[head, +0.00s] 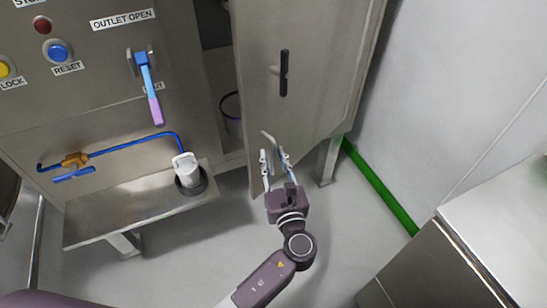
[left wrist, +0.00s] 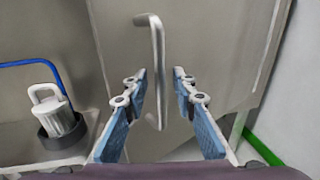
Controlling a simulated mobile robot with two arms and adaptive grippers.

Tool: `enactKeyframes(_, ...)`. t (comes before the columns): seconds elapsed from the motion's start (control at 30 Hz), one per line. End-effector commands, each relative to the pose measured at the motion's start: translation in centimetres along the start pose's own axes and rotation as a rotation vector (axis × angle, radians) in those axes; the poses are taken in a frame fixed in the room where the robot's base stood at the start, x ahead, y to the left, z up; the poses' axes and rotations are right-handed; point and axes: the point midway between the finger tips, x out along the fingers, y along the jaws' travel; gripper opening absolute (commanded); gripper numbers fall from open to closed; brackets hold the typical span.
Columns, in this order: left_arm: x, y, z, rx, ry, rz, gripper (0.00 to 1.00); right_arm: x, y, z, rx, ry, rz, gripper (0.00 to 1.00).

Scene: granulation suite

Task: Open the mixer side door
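The mixer side door (head: 300,45) is a grey metal panel standing ajar, with a gap along its left edge showing the inside. A black latch handle (head: 284,72) is on its upper part. A metal pull handle (head: 268,140) is low on the door, and it also shows in the left wrist view (left wrist: 156,45). My left gripper (head: 272,154) is open at the pull handle. In the left wrist view its fingers (left wrist: 160,85) are spread to either side of the handle's lower part, with no clear contact. My right gripper is not in view.
Left of the door, a steel shelf (head: 110,215) carries a white lidded container (head: 186,168) in a dark holder. Above are a blue outlet lever (head: 145,75) and blue piping (head: 120,147). A steel cabinet (head: 430,270) stands at lower right. Grey floor lies between.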

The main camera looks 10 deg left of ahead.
Motion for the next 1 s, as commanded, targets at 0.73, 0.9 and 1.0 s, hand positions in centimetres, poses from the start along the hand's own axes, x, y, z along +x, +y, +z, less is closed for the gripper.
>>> enactKeyframes(0.73, -10.9, 0.0, -0.1, 0.000, 0.001, -0.001, 0.25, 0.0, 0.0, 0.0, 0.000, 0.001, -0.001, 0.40)
enactKeyframes(0.9, -11.9, 0.0, 0.0, -0.001, 0.001, 0.000, 0.25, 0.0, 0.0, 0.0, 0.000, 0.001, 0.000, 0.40)
enactKeyframes(1.0, -12.0, 0.0, 0.0, -0.001, 0.000, 0.000, 0.25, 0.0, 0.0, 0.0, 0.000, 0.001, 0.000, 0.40)
